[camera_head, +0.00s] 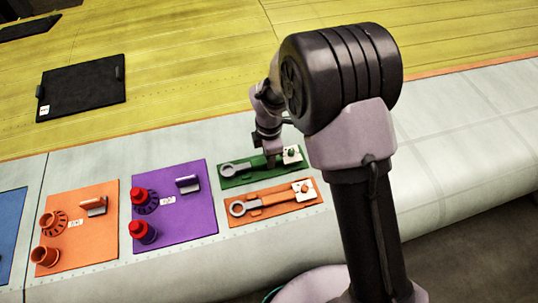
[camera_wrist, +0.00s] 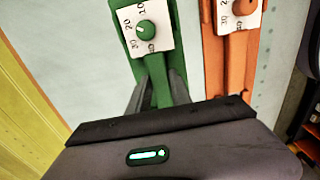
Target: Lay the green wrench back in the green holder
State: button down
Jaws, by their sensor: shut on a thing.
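The green holder (camera_head: 232,183) is a flat green plate on the pale wing edge. The green wrench (camera_head: 236,169) has a grey ring end at the left and lies along the holder in the head view; I cannot tell whether it rests on it or hangs just above. My gripper (camera_head: 271,163) points down over the wrench's middle. In the wrist view my gripper (camera_wrist: 159,92) is shut on the green wrench's handle (camera_wrist: 158,88), one finger on each side. A white card with a green knob (camera_wrist: 146,29) sits beyond the fingers. The ring end is hidden there.
An orange holder (camera_head: 280,209) with its own wrench lies close beside the green one. A purple board (camera_head: 190,222) with red knobs and an orange board (camera_head: 85,250) are further left. A black panel (camera_head: 82,88) lies on the yellow wing skin.

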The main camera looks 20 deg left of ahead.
jog(key=shift+w, duration=0.1)
jog(key=shift+f, duration=0.1)
jog(key=shift+f+b, duration=0.55)
jog(key=shift+f, duration=0.05)
jog(key=c, duration=1.1)
grip_release()
jog(key=shift+d, duration=0.1)
notch_tip(320, 180, up, 18)
jog(key=shift+f+p, duration=0.2)
jog(key=shift+p, duration=0.75)
